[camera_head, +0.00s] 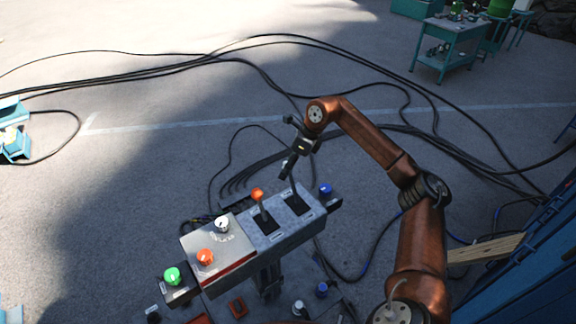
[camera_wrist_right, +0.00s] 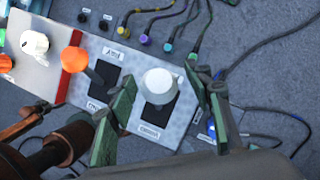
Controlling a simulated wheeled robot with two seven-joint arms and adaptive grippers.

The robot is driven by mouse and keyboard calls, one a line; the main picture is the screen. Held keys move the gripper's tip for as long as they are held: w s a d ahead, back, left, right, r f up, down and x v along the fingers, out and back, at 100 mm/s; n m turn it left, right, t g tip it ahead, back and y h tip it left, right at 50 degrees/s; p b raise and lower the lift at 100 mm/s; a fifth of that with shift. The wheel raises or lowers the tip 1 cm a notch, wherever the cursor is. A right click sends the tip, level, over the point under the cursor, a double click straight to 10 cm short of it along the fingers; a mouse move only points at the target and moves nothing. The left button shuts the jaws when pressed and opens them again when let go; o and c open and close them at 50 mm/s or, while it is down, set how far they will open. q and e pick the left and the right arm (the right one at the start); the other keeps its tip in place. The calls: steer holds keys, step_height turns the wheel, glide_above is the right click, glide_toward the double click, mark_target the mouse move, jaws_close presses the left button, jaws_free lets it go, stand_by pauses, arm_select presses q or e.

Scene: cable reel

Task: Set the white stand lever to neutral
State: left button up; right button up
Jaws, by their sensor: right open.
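The white stand lever's ball knob (camera_wrist_right: 159,82) shows in the right wrist view over a black slot plate on the grey control stand (camera_wrist_right: 148,125). In the head view the lever's shaft (camera_head: 293,187) rises from the right-hand slot, and my gripper hides its knob. My right gripper (camera_head: 287,169) is over the lever. In the wrist view its green-padded fingers (camera_wrist_right: 162,80) are open on either side of the white knob, with gaps visible. An orange-knobbed lever (camera_head: 257,195) stands just left of it. My left gripper is not in view.
The stand also carries a green knob (camera_head: 172,276), a red-orange knob (camera_head: 205,257), a white knob (camera_head: 222,224) and a blue knob (camera_head: 325,189). Black cables (camera_head: 170,68) run over the floor behind. A blue container (camera_head: 535,270) stands at the right.

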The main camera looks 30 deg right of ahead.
steer(key=shift+s, duration=0.25)
steer(key=shift+c, duration=0.2)
steer(key=shift+w, duration=0.2)
steer(key=c, duration=0.5)
steer(key=shift+r, duration=0.1)
jaws_close()
